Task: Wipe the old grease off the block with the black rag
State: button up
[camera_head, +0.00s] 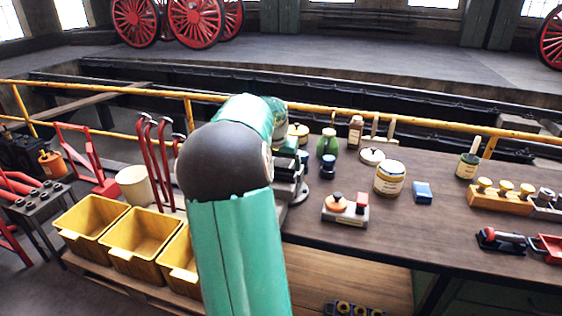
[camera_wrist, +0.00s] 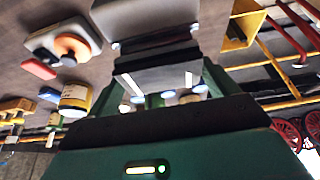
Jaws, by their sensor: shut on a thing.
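My gripper (camera_wrist: 158,80) shows in the wrist view, shut on a dark, flat-edged thing that looks like the black rag (camera_wrist: 155,58). A grey metal block (camera_wrist: 148,20) lies just beyond the rag at the top of that view. Whether the rag touches it I cannot tell, and no grease can be made out.
Right of the arm on the bench (camera_head: 440,225) are a grey plate with an orange knob (camera_head: 345,211), a cream tin (camera_head: 390,179), a blue box (camera_head: 422,192) and a green bottle (camera_head: 327,143). Yellow bins (camera_head: 137,243) and red-handled levers (camera_head: 160,165) stand left. A yellow rail (camera_head: 390,127) runs behind.

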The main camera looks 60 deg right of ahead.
jog(key=shift+f, duration=0.45)
jog(key=shift+w, duration=0.1)
jog(key=shift+w+a+r, duration=0.1)
jog(key=shift+w, duration=0.6)
jog(key=shift+s+d, duration=0.15)
jog(key=shift+s, duration=0.65)
jog(key=shift+s+d, duration=0.1)
jog(key=shift+s, duration=0.7)
jog(key=shift+w+a+f, duration=0.15)
jog(key=shift+w, duration=0.7)
jog(key=shift+w+a+f, duration=0.1)
jog(key=shift+w+a, duration=0.05)
jog(key=shift+w, duration=0.65)
jog(key=shift+s+d, duration=0.15)
jog(key=shift+s, duration=0.7)
jog(key=shift+s+d, duration=0.1)
jog(key=shift+s, duration=0.75)
jog(key=shift+w+a+r, duration=0.1)
jog(key=shift+w+r, duration=0.05)
jog(key=shift+w, duration=0.7)
jog(key=shift+w+a+r, duration=0.1)
jog(key=shift+w, duration=0.7)
